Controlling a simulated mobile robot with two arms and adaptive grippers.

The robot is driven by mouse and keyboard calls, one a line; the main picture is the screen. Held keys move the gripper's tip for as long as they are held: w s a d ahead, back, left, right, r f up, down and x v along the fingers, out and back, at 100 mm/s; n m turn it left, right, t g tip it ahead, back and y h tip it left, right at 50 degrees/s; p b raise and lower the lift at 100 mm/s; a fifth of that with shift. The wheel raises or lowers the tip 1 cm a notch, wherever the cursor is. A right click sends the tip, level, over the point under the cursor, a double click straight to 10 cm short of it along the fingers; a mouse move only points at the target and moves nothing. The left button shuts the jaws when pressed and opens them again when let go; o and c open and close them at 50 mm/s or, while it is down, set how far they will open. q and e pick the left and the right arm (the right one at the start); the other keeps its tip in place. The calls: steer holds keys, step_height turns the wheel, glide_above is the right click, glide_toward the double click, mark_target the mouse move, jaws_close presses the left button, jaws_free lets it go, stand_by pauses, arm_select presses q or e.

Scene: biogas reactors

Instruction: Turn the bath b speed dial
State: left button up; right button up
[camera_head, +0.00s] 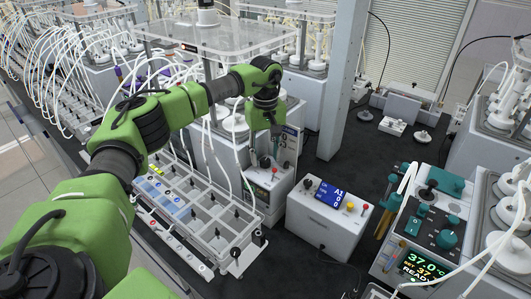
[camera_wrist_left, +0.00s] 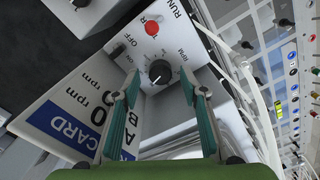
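My left gripper (camera_head: 264,152) points down over a white control box (camera_head: 262,190) in the middle of the head view. In the left wrist view its two teal fingers (camera_wrist_left: 159,82) are apart. A black RPM dial (camera_wrist_left: 159,72) with a pale pointer mark lies between the fingertips, with visible space on both sides. I cannot tell how far above the panel the tips are. The panel also carries a red RUN button (camera_wrist_left: 151,28) and a black ON/OFF knob (camera_wrist_left: 116,51). In the head view the gripper largely hides the dial. My right gripper is not in view.
A second white box (camera_head: 325,222) with a blue A1 display stands to the right. A rack of clear compartments (camera_head: 212,218) lies to the left. A blue and white card (camera_wrist_left: 80,108) stands beside the dial. A grey column (camera_head: 341,85) rises behind.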

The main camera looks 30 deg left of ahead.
arm_select(q)
steer(key=shift+s+f, duration=0.1)
steer(key=shift+f, duration=0.35)
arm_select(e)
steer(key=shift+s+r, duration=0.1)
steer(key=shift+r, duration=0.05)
arm_select(q)
steer(key=shift+f, duration=0.1)
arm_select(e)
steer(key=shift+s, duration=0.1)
arm_select(q)
steer(key=c, duration=1.1)
steer(key=shift+c, duration=0.2)
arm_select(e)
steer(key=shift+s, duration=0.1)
